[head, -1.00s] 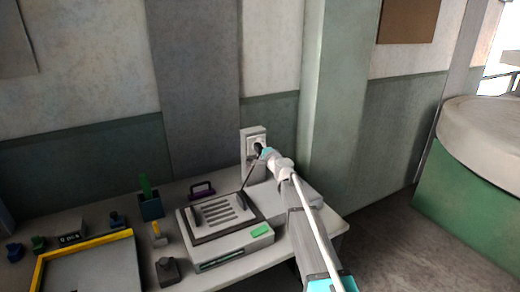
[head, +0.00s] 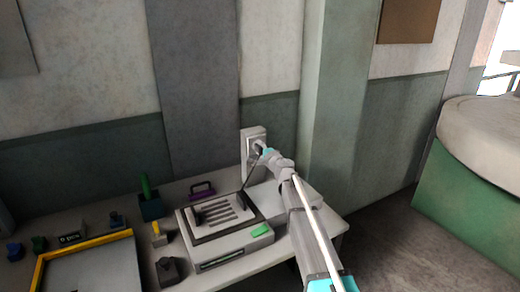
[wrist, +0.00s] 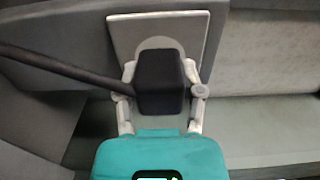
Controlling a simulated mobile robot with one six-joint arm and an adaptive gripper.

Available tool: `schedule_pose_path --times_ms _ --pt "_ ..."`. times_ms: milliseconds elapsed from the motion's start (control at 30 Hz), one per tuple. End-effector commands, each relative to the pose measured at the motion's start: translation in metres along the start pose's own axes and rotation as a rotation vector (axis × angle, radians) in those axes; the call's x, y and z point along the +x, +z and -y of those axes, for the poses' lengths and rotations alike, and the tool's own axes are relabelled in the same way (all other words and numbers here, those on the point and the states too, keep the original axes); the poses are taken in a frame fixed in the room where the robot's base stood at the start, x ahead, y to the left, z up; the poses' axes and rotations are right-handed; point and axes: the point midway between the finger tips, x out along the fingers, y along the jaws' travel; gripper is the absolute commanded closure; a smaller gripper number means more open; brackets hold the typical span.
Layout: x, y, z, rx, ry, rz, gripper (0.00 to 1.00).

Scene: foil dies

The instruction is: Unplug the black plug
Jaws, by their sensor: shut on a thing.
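The black plug (wrist: 160,82) is a dark block between the two fingers of my gripper (wrist: 160,88) in the wrist view. The fingers are shut on its sides. Behind it is the pale wall socket plate (wrist: 122,24) with a round grey face, partly hidden by the plug. The socket (head: 252,134) also shows in the head view, low on the wall behind the bench, with my gripper (head: 260,149) right at it. I cannot tell whether the plug still sits in the socket. A black cable (wrist: 60,68) runs from the plug to the left.
The foil press (head: 228,238) stands on the bench just below and left of my arm. A purple-handled tool (head: 202,188), a green-handled holder (head: 150,205) and a yellow-edged tray (head: 88,243) are farther left. A pillar (head: 335,100) rises right of the socket.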

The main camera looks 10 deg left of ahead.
Motion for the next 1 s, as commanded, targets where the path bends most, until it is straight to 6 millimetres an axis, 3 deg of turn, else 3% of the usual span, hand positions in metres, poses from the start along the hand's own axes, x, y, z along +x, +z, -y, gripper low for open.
schedule_pose_path --times_ms 1000 --pt "-0.03 -0.001 0.0 0.0 0.0 0.0 1.0"
